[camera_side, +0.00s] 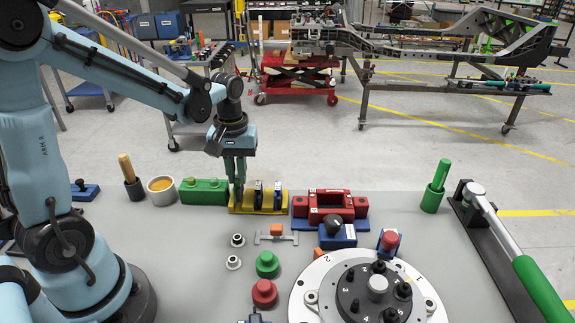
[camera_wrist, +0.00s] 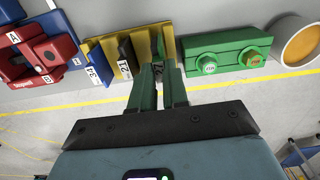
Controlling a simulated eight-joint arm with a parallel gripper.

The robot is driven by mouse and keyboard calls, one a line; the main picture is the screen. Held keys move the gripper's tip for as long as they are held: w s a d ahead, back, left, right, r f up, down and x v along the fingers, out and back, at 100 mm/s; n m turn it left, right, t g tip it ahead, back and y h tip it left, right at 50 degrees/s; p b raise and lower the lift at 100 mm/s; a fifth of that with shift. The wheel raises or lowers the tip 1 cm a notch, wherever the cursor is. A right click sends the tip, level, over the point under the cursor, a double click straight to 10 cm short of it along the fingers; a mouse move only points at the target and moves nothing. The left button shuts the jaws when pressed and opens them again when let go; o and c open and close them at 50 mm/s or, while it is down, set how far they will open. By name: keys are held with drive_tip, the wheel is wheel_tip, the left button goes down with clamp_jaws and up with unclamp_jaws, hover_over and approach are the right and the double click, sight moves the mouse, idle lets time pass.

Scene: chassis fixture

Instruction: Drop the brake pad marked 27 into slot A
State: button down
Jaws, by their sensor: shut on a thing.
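My gripper (camera_side: 238,190) is over the left end of a yellow rack (camera_side: 268,210). Its green fingers (camera_wrist: 158,85) are shut on a dark brake pad (camera_wrist: 159,68) whose label seems to read 27. The pad is still at the rack, low between the fingers, and mostly hidden by them. Other pads stand in the rack: one with a label like 21 (camera_wrist: 124,66) and a blue one marked 34 (camera_wrist: 93,72). A red fixture (camera_side: 331,205) on a blue base is right of the rack in the side view.
A green block (camera_side: 204,191) with two knobs stands left of the rack, beside a cup of orange contents (camera_side: 161,190). A blue block with a black knob (camera_side: 337,235) sits in front of the red fixture. A round dial (camera_side: 370,285) fills the front right.

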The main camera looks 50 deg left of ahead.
sight(238, 179)
drive_tip(key=shift+r, duration=0.1)
drive_tip(key=shift+r, duration=1.45)
drive_tip(key=shift+r, duration=0.4)
wheel_tip(238, 179, up, 10)
drive_tip(key=w+d+n, duration=0.7)
drive_tip(key=d+n, duration=0.1)
drive_tip(key=n, duration=0.1)
drive_tip(key=w+d+n, duration=0.4)
drive_tip(key=d+n, duration=0.5)
drive_tip(key=d, duration=0.1)
wheel_tip(238, 179, down, 10)
drive_tip(key=shift+d, duration=0.15)
